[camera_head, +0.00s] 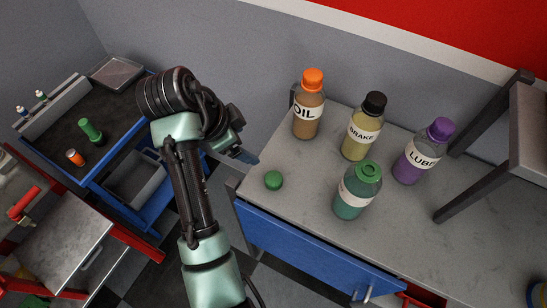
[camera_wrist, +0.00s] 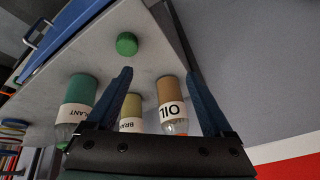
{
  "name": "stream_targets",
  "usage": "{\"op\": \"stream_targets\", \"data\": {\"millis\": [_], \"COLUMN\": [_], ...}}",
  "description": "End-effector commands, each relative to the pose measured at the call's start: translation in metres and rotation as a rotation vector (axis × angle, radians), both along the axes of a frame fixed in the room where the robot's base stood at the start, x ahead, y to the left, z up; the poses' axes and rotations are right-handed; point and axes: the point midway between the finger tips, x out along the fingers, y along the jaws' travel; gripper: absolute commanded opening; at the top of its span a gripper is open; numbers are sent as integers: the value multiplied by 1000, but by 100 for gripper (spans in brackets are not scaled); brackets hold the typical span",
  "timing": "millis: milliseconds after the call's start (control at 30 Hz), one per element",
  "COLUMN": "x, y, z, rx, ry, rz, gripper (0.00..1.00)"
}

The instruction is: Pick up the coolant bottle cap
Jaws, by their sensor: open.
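The green coolant bottle cap (camera_head: 273,180) lies on the grey worktop near its left front corner. In the wrist view the cap (camera_wrist: 127,44) shows beyond the tip of the left finger, apart from it. My gripper (camera_head: 246,157) is open and empty, just left of and behind the cap in the head view. Its two blue fingers (camera_wrist: 158,73) are spread apart in the wrist view. The green coolant bottle (camera_head: 352,200) stands upright right of the cap, with a green ring at its top; its label is partly seen in the wrist view (camera_wrist: 75,112).
An orange-capped oil bottle (camera_head: 308,115), a black-capped brake bottle (camera_head: 363,135) and a purple-capped lube bottle (camera_head: 417,160) stand on the worktop (camera_head: 310,205). A dark shelf frame (camera_head: 480,185) is at right. A blue tool cart (camera_head: 80,175) stands left.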

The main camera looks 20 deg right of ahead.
Motion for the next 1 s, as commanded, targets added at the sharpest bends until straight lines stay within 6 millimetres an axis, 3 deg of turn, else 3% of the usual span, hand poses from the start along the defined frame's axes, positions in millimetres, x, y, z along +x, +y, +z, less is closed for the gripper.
{"op": "stream_targets", "data": {"millis": [33, 267, 700, 1000], "x": [-10, -37, -42, -42], "y": [2, 5, -19, -29], "z": [12, 8, -52, -75], "rx": [11, 23, 23, 25], "ry": [50, 163, 171, 170], "rz": [-48, -181, -190, -189], "gripper": [86, 86, 86, 86]}}
